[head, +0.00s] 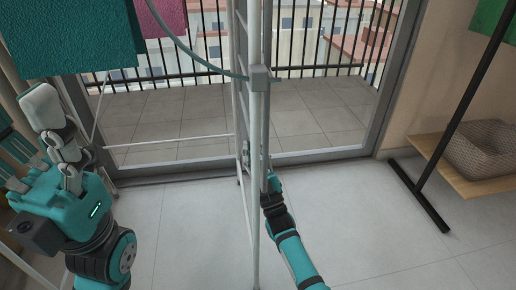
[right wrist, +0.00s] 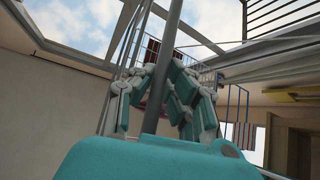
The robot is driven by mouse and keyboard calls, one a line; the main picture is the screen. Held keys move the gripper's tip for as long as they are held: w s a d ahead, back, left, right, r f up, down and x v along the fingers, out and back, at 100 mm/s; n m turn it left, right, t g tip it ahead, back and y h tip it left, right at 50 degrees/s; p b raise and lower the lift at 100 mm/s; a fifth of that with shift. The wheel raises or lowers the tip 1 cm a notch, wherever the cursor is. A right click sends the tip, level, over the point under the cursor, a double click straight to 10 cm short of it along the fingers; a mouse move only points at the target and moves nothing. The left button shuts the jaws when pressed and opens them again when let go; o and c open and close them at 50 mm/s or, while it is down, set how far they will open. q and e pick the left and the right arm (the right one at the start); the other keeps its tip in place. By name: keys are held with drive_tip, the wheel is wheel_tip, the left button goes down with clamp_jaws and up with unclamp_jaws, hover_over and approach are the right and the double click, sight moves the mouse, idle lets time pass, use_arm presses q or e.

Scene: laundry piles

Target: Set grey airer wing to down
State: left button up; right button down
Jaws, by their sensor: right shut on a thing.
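The grey airer wing (head: 257,130) shows in the head view as an upright, nearly edge-on frame of thin bars at the middle. A grey bracket (head: 259,78) sits on its near bar, and a curved grey tube runs from it to the upper left. My right gripper (head: 264,172) is shut on the wing's bar low down. In the right wrist view its fingers (right wrist: 166,82) close around a grey bar (right wrist: 171,38); the exact contact is partly hidden. My left gripper (head: 32,125) is at the left, its fingers spread, holding nothing visible.
A teal cloth (head: 65,45) and a pink cloth (head: 165,17) hang at the upper left. A black rack foot (head: 420,195) and a wicker basket (head: 484,148) on a wooden shelf (head: 455,170) stand at the right. Pale floor (head: 370,215) between wing and rack is clear.

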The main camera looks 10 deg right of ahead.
drive_tip(key=shift+a+f, duration=0.35)
drive_tip(key=shift+f, duration=0.05)
drive_tip(key=c, duration=1.3)
unclamp_jaws()
drive_tip(key=shift+a, duration=0.1)
drive_tip(key=shift+c, duration=0.2)
drive_tip(key=shift+r, duration=0.15)
drive_tip(key=v, duration=1.2)
drive_tip(key=shift+s, duration=0.15)
